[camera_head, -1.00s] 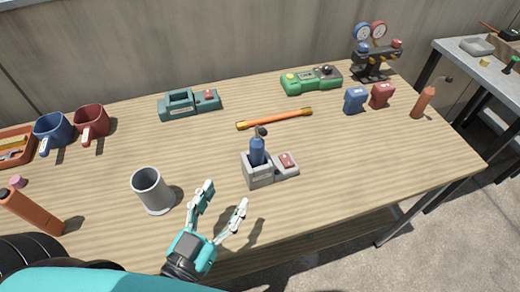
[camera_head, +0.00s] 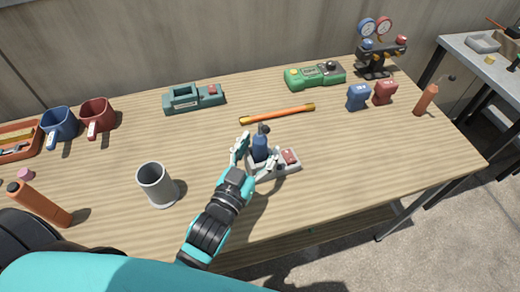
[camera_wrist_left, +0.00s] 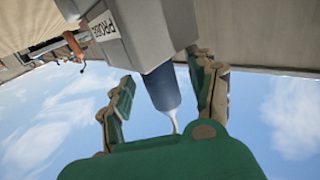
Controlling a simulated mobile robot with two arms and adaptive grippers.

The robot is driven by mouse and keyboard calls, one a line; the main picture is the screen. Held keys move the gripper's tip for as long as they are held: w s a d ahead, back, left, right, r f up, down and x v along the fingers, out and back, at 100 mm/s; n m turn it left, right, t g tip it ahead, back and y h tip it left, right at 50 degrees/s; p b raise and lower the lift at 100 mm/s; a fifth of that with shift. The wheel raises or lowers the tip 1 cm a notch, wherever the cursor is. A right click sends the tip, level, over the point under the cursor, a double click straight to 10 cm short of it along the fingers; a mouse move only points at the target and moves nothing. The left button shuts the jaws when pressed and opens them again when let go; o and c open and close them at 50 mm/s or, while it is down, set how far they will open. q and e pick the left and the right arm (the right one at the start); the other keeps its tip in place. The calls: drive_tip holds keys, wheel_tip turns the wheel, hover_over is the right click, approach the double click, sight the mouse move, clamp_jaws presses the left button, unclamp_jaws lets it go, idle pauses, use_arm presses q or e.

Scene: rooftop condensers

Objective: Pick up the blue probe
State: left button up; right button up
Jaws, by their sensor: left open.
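The blue probe (camera_head: 260,146) stands upright in a grey holder (camera_head: 284,172) near the middle of the wooden table. In the left wrist view the blue probe (camera_wrist_left: 162,88) comes out of the holder (camera_wrist_left: 150,25), which has a PROBE label. My left gripper (camera_head: 254,157) is open, with one finger on each side of the probe. In the wrist view my left gripper (camera_wrist_left: 163,85) shows a gap between the probe and the left finger; the right finger is close, and contact is unclear. My right gripper is not in view.
A grey cup (camera_head: 156,185) stands to the left. An orange rod (camera_head: 277,114) lies behind the holder, with a teal device (camera_head: 194,98) and a green device (camera_head: 315,76) farther back. The table right of the holder is clear.

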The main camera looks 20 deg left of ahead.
use_arm(q)
drive_tip(key=shift+w+d, duration=0.1)
drive_tip(key=shift+w, duration=0.5)
clamp_jaws()
idle(0.3)
